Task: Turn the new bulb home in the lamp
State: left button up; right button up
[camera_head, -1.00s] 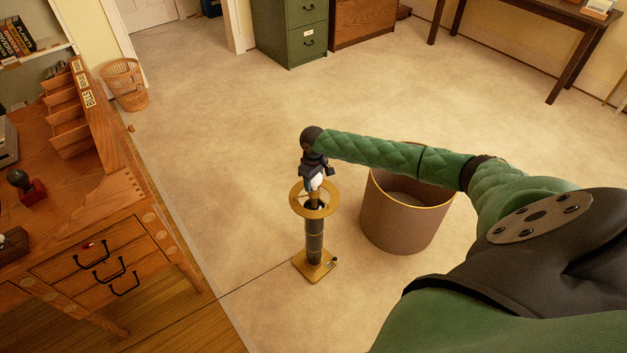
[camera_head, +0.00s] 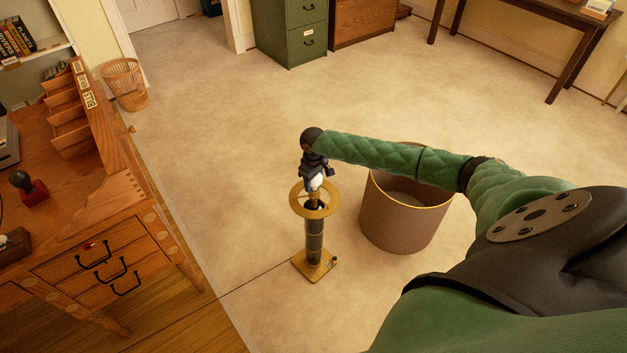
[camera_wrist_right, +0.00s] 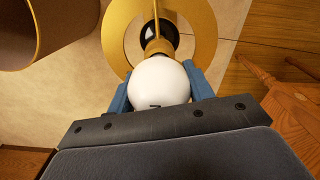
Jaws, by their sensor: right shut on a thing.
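The lamp is a dark column on a square brass base (camera_head: 315,264), with a brass ring (camera_head: 300,208) around its top. It stands upright on the carpet. The white bulb (camera_head: 317,183) is at the lamp's top, and its neck meets the brass socket (camera_wrist_right: 159,46) in the right wrist view. My right gripper (camera_head: 314,176) is above the lamp, shut on the bulb (camera_wrist_right: 158,82), with a blue finger on each side of the globe. The bulb's threads are hidden, so I cannot tell how deep it sits. My left gripper is not in view.
A brown bin with a gold rim (camera_head: 405,215) stands just right of the lamp, under my right arm. A wooden desk (camera_head: 110,235) is at the left. A thin cord (camera_head: 262,277) runs from the lamp toward the desk. Open carpet lies behind.

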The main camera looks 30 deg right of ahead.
dwell(0.4)
jog(key=shift+r+m+p, duration=0.1)
jog(key=shift+m+p, duration=1.8)
jog(key=shift+p, duration=0.8)
jog(key=shift+p, duration=0.55)
jog(key=o, duration=0.8)
jog(key=shift+o, duration=0.2)
